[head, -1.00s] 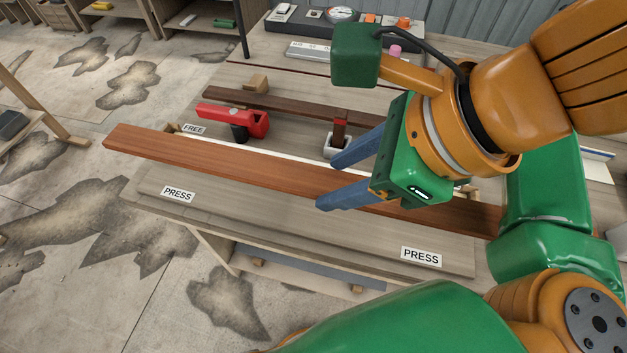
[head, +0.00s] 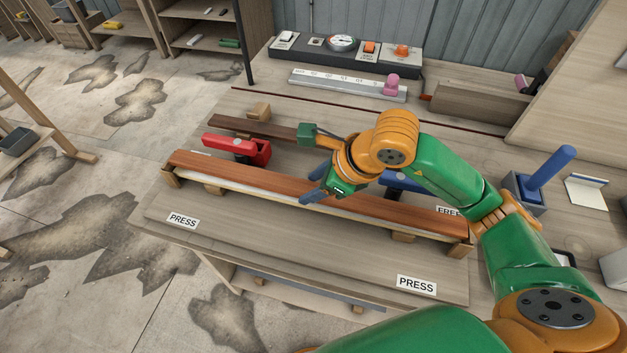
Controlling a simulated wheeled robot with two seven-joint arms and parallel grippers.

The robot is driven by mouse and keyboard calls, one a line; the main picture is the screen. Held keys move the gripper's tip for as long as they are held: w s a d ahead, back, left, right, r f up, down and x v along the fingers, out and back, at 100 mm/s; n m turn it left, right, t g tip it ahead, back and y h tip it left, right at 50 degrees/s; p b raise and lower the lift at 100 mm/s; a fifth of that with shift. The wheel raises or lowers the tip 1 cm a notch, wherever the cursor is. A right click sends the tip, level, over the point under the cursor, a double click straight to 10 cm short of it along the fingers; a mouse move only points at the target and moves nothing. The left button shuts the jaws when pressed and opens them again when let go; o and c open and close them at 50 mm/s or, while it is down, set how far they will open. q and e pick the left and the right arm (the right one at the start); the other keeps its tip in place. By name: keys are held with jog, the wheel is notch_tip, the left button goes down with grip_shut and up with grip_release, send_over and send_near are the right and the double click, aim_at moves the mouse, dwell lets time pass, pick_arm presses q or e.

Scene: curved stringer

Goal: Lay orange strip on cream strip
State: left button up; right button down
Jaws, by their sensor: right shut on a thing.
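The orange strip (head: 240,172), a long reddish-brown board, lies lengthwise over the cream strip (head: 250,190). The cream strip shows as a pale band along the orange strip's front edge. The two look nearly aligned, but I cannot tell whether they touch all along. My right gripper (head: 318,191) is shut on the orange strip near its middle, with blue fingers over it. My left gripper is not in view.
Small wooden blocks (head: 403,237) support the strips. A red clamp (head: 238,147) stands behind them, and a blue tool shows partly behind my right arm. Two PRESS labels (head: 417,285) mark the bare front board. A gauge panel (head: 345,52) stands at the back.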

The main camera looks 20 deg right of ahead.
jog(key=shift+f, duration=0.1)
jog(key=shift+c, duration=1.5)
grip_release()
jog(key=shift+r, duration=0.35)
jog(key=v, duration=1.1)
jog(key=shift+s+r, duration=0.2)
jog(key=shift+r, duration=0.05)
jog(key=shift+d+r, duration=0.1)
jog(key=shift+d, duration=0.05)
